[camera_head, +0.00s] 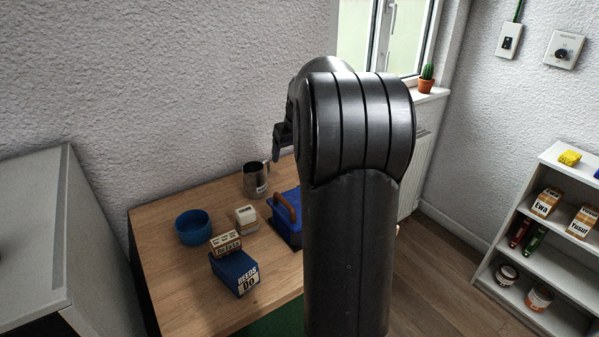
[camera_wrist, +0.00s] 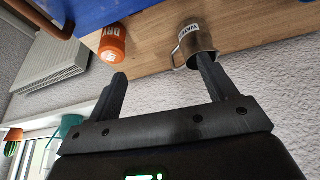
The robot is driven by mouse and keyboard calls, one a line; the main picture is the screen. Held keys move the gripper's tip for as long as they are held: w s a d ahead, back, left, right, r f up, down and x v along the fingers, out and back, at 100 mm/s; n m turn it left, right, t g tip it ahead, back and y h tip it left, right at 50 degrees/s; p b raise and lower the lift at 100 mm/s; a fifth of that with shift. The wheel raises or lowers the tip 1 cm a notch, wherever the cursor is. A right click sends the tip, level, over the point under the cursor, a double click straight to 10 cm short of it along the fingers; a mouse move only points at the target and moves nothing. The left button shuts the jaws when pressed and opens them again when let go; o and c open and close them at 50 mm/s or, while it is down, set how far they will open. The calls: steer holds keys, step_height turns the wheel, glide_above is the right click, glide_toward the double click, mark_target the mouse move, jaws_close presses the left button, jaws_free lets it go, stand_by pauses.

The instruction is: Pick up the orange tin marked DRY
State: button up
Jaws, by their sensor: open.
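The orange tin (camera_wrist: 112,44) stands on the wooden table in the wrist view, with part of a DRY label showing on its white patch. It is close to a blue box (camera_wrist: 75,12). My gripper (camera_wrist: 162,73) is open and empty, its fingers pointing toward the table. The tin is beyond the left finger, outside the gap, with no contact visible. A metal jug (camera_wrist: 197,46) is close to the right finger; I cannot tell if they touch. In the head view my arm hides the tin, and only part of my gripper (camera_head: 283,137) shows.
The head view shows the wooden table (camera_head: 165,262) with the metal jug (camera_head: 255,180), blue bowl (camera_head: 193,227), small cream box (camera_head: 246,217), lettered block (camera_head: 225,242), dark blue box (camera_head: 235,271) and handled blue box (camera_head: 283,222). A white shelf (camera_head: 560,260) stands right.

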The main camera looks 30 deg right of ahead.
steer(key=w+d+f, duration=0.1)
steer(key=d+f, duration=0.2)
steer(key=f, duration=0.1)
steer(key=w+d+f, duration=0.2)
steer(key=d+f, duration=0.2)
steer(key=w+d+f, duration=0.2)
steer(key=d+f, duration=0.2)
steer(key=shift+d, duration=0.2)
steer(key=x, duration=0.5)
steer(key=shift+s+d+f, duration=0.1)
steer(key=shift+s+d, duration=0.2)
steer(key=c, duration=1.1)
steer(key=shift+c, duration=0.2)
